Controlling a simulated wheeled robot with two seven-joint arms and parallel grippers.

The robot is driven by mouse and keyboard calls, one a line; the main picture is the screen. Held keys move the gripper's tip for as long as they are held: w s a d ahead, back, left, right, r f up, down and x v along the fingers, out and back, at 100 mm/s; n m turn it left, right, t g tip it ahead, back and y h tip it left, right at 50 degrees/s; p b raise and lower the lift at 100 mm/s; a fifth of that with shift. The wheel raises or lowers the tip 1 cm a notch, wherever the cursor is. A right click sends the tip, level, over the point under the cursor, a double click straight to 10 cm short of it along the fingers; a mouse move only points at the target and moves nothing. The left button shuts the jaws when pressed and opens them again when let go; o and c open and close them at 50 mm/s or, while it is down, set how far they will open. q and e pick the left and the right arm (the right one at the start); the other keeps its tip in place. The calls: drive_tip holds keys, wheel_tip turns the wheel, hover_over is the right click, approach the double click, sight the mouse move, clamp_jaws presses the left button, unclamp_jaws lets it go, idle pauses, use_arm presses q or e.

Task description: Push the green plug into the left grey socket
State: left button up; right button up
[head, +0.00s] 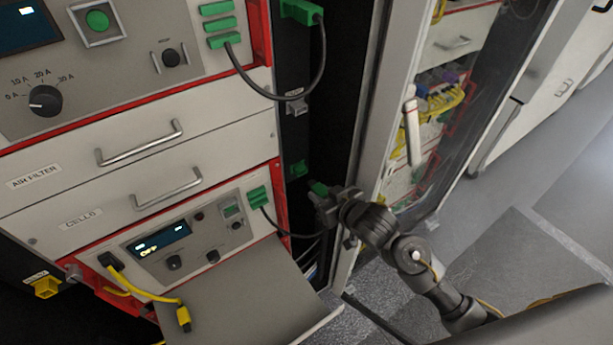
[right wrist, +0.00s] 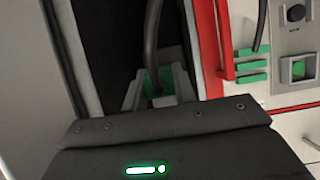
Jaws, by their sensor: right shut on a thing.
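The green plug (head: 318,187) is in the jaws of my right gripper (head: 324,200), at the right side of the open cabinet. In the right wrist view, the green plug (right wrist: 160,82) sits between the grey fingers with a dark cable rising from it. A small grey socket-like piece (head: 297,103) is on the black strip above the plug, apart from it. Another grey piece (head: 75,272) is at the lower left of the cabinet. I cannot tell for sure which is the left grey socket. My left gripper is not in view.
A green block (head: 298,168) is on the black strip beside the plug. A green connector (head: 302,12) with a looping cable is higher up. A grey shelf (head: 240,300) juts out below, with a yellow plug (head: 183,318) on a cable. A cabinet door (head: 375,130) stands right.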

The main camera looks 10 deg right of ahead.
drive_tip(key=shift+r+p, duration=0.5)
drive_tip(key=s+d+r+p, duration=0.1)
drive_tip(key=s+r+p, duration=0.2)
drive_tip(key=r+p, duration=1.1)
wheel_tip(320, 180, up, 5)
drive_tip(key=shift+d+r, duration=0.1)
drive_tip(key=shift+d, duration=0.05)
